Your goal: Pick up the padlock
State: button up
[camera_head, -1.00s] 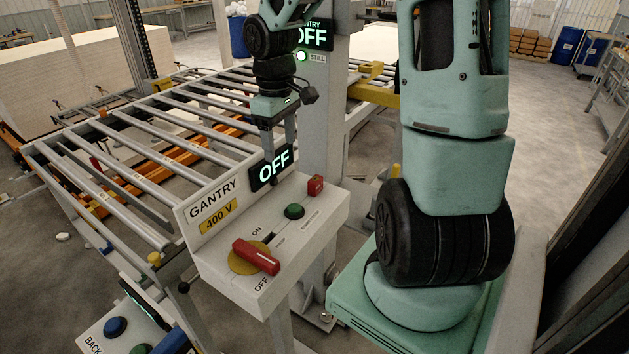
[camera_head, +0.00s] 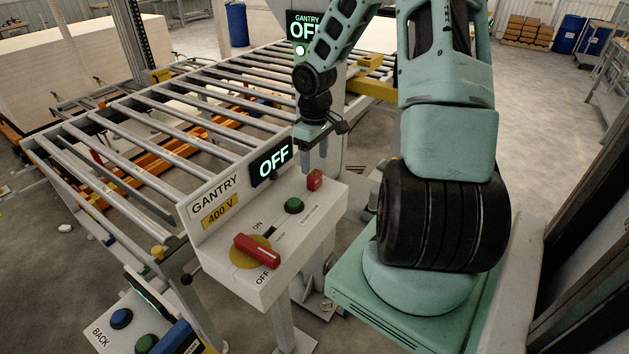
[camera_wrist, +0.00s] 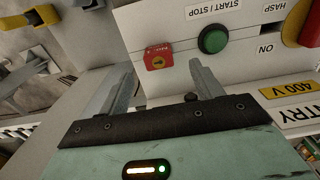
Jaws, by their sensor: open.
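The red padlock (camera_head: 314,180) sits at the back right corner of the white gantry control box. No shackle can be made out.
The control box (camera_head: 295,235) carries a green button (camera_head: 294,206) and a red rotary handle (camera_head: 257,251) on a yellow disc. An upright panel (camera_head: 210,205) with an OFF display (camera_head: 271,161) stands along its back left edge. A roller conveyor (camera_head: 150,130) lies behind.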

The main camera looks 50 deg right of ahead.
aim_at(314, 173)
jog(key=shift+w+d+f+p, duration=0.1)
jog(key=shift+f+p, duration=0.2)
jog(key=shift+f, duration=1.25)
jog(key=shift+w+f+p, duration=0.1)
jog(key=shift+f+p, duration=0.2)
jog(key=shift+f, duration=1.25)
jog(key=c, duration=1.1)
